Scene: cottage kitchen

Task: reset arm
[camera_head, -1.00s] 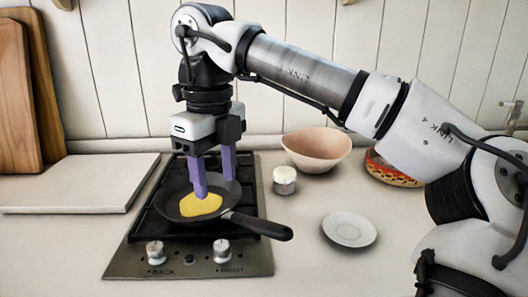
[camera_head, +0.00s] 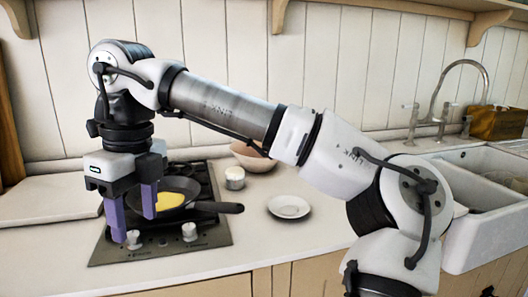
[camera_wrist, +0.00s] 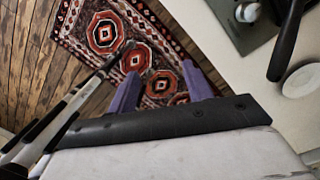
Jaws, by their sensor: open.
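My gripper (camera_head: 133,227) is open and empty, with its two purple fingers spread and pointing down. It is in the air at the left of the head view, in front of the stove. In the wrist view my gripper (camera_wrist: 161,80) has only a patterned rug (camera_wrist: 137,58) and wooden floor behind its fingers. My arm reaches across from the right, bent at the elbow. A dark frying pan (camera_head: 187,206) with something flat and yellow (camera_head: 170,200) in it sits on the black stove (camera_head: 215,239). The pan's handle points right, and the fingers are apart from it.
A white saucer (camera_head: 289,207), a small lidded jar (camera_head: 235,178) and a pinkish bowl (camera_head: 252,157) stand right of the stove. A white board (camera_head: 45,199) lies at left. A white sink (camera_head: 468,232) with a tap (camera_head: 440,112) is at right.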

